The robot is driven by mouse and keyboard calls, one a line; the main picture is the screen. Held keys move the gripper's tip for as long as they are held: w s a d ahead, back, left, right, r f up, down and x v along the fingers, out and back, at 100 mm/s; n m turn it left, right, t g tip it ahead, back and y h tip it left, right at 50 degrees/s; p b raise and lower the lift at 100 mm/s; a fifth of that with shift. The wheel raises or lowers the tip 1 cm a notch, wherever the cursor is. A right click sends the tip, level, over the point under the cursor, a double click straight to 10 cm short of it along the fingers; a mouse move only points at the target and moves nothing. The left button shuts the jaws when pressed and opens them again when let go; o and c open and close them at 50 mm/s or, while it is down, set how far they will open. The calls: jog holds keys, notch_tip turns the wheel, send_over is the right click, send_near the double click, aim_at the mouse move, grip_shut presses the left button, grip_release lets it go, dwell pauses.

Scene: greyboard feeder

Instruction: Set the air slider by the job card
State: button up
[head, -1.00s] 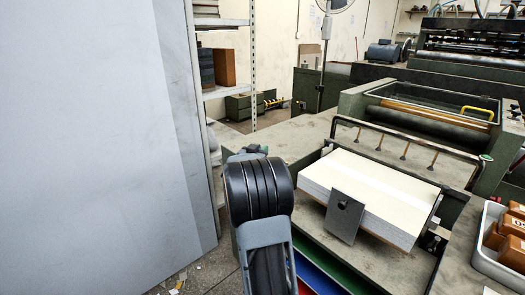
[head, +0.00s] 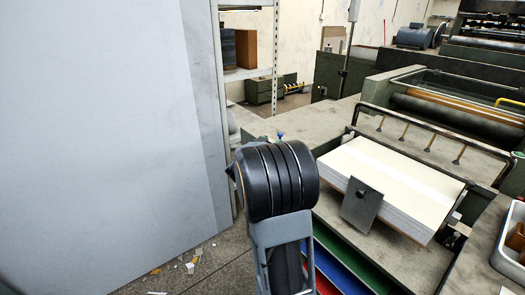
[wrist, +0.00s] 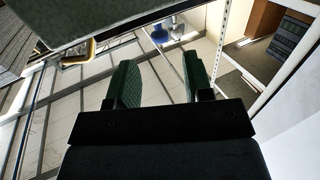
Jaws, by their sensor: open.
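My gripper (wrist: 161,82) shows in the wrist view, with its two green fingers apart and nothing between them. In the head view my arm hides it. A small blue piece (wrist: 158,34) lies beyond the fingertips in the wrist view; I cannot tell what it is. A small blue tip (head: 281,135) shows just above my arm in the head view. I cannot make out the air slider or its scale. A white sheet (head: 509,291) is cut off at the bottom right edge; I cannot tell whether it is the job card.
A stack of white board (head: 390,175) lies on the feeder, with a grey plate (head: 361,204) against its front. A black rail with several brass-coloured suckers (head: 404,131) stands behind it. A large grey panel (head: 105,140) fills the left.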

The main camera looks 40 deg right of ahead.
jog(key=v, duration=0.6)
jog(key=shift+a, duration=0.3)
jog(key=shift+s, duration=0.1)
